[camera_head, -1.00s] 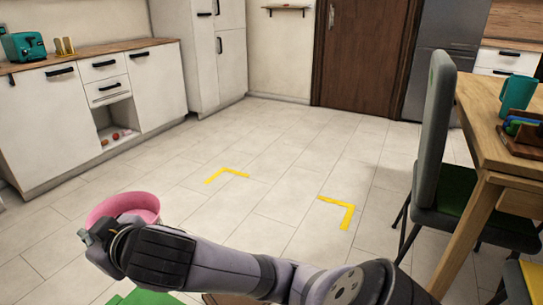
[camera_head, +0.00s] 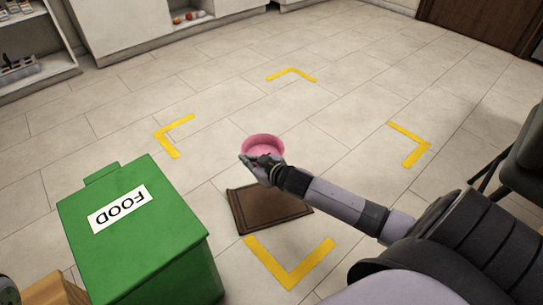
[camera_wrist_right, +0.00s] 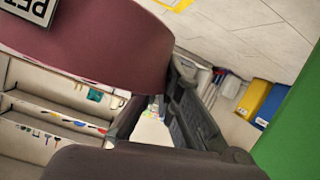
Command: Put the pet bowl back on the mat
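The pink pet bowl (camera_head: 263,144) is at the end of my right arm in the head view. My right gripper (camera_head: 262,166) is shut on its near side, and the bowl looks held above the floor. In the right wrist view the bowl's dark pink wall (camera_wrist_right: 100,45) fills the upper left, with part of a lettered label, and runs to the fingers (camera_wrist_right: 160,105). The brown mat (camera_head: 262,213) lies on the floor just below the bowl in the head view, partly behind my right arm.
A green bin labelled FOOD (camera_head: 140,235) stands left of the mat. Several yellow corner marks (camera_head: 290,265) lie on the tiles around the mat. A dark chair (camera_head: 520,150) is at the right edge. Floor beyond the bowl is clear.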

